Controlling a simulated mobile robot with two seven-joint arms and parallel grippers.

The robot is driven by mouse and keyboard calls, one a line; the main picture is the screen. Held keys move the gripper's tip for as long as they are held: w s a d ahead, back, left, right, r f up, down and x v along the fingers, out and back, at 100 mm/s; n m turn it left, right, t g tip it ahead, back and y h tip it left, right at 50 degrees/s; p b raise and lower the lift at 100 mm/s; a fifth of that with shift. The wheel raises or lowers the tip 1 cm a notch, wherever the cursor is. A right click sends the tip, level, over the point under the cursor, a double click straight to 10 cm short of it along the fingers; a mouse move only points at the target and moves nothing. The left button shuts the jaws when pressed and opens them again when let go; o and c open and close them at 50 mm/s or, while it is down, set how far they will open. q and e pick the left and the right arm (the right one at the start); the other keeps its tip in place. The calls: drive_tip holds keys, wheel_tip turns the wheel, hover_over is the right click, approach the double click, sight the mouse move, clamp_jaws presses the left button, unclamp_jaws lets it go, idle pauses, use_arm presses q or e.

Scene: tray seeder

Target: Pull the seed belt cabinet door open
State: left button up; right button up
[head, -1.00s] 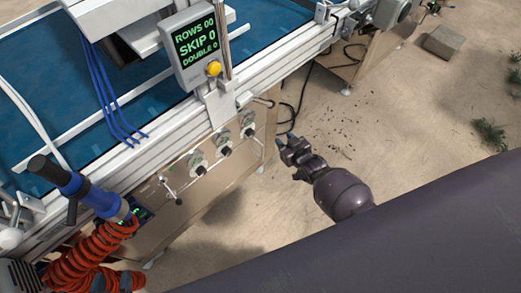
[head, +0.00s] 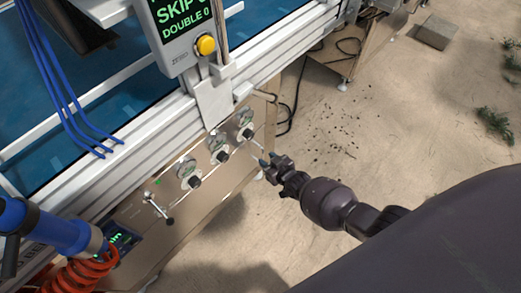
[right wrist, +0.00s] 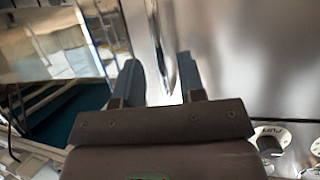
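The seed belt cabinet's brown metal front (head: 178,228) is below the machine's rail in the head view, with round dials and black knobs. It looks closed. My right gripper (head: 264,163) is at the right end of this front. In the right wrist view, the two fingers of the right gripper (right wrist: 160,82) are apart. A shiny upright metal bar (right wrist: 158,40), seemingly the door handle, stands between them, with gaps showing. I cannot tell whether a finger touches it. My left gripper is not in view.
A display box (head: 183,35) with a yellow button hangs above the front. A small lever (head: 158,207) sticks out at left. A blue tool (head: 50,228) with an orange coiled hose is at lower left. Sandy floor (head: 345,125) to the right is mostly clear.

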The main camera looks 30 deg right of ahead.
sight(263, 156)
drive_tip(key=b+x, duration=0.1)
drive_tip(key=x, duration=0.2)
drive_tip(key=shift+w, duration=0.2)
clamp_jaws()
